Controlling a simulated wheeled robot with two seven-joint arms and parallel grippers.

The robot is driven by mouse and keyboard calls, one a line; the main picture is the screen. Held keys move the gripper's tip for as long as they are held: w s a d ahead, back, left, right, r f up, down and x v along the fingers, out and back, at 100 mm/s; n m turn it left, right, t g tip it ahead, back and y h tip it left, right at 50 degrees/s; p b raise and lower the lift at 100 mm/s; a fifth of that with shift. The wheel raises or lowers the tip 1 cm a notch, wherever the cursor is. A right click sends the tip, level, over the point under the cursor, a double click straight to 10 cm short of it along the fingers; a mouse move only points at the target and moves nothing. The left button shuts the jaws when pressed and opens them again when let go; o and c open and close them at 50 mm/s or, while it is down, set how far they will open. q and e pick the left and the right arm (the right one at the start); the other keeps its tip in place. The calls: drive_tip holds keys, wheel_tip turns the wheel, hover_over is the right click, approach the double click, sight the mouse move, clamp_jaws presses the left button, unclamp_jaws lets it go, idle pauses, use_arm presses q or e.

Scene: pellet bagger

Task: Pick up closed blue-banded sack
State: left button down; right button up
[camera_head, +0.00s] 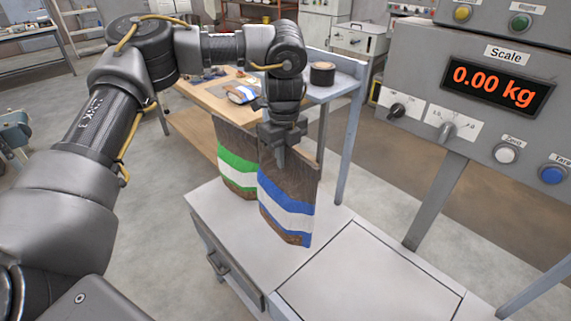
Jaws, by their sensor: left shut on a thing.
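The blue-banded sack (287,203) is brown with a blue and white band. It stands upright, slightly tilted, over the white cabinet top at the middle of the head view. My left gripper (281,160) reaches down from above and is shut on the upper part of this sack. The fingertips partly cover the sack's top, so its closure is hard to see. I cannot tell for sure whether its bottom touches the surface. A green-banded sack (238,165) stands just behind and to the left of it. My right gripper is not in view.
The white cabinet top (240,228) has a flat square plate (366,278) at front right, bare. The scale panel (492,85) at right reads 0.00 kg. A grey post (350,140) stands behind the sacks.

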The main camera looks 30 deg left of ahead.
use_arm(q)
drive_tip(key=s+d+r+b, duration=0.2)
drive_tip(key=s+d+r, duration=0.1)
drive_tip(key=s, duration=0.5)
drive_tip(key=shift+d+r, duration=0.25)
drive_tip(key=shift+r, duration=0.2)
drive_tip(key=f+n, duration=0.1)
drive_tip(key=n, duration=0.5)
drive_tip(key=d+f+n, duration=0.1)
drive_tip(key=n, duration=0.6)
drive_tip(key=s+d+n, duration=0.1)
drive_tip(key=n, duration=0.5)
drive_tip(key=shift+s+f+n, duration=0.1)
drive_tip(key=shift+f+n, duration=0.2)
drive_tip(key=shift+f, duration=0.1)
